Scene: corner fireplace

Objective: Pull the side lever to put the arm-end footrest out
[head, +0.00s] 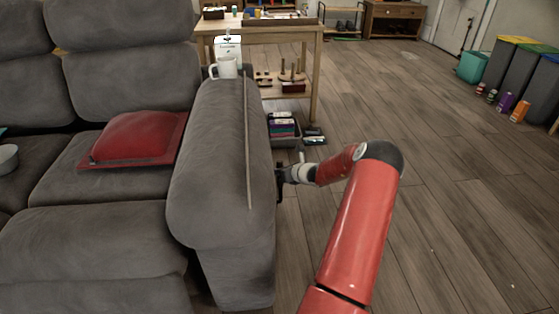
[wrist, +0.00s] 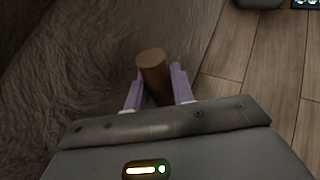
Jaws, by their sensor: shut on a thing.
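The grey sofa (head: 222,160) fills the left of the head view, with its arm end facing my arm. My gripper (head: 280,180) is at the outer side of that sofa arm, partly hidden in the head view. In the wrist view, my gripper (wrist: 158,97) has its two pale fingers on either side of a brown, round-ended lever (wrist: 152,62) and is shut on it. The lever stands beside the grey upholstery. The lever's base is hidden. The footrest at the arm end appears folded in; the sofa front (head: 238,275) there looks flush.
A white mug (head: 224,68) and a white carton stand on the back of the sofa arm, and a thin rod (head: 247,140) lies along it. A red cushion (head: 137,138) is on the seat. A wooden table (head: 262,29) stands behind.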

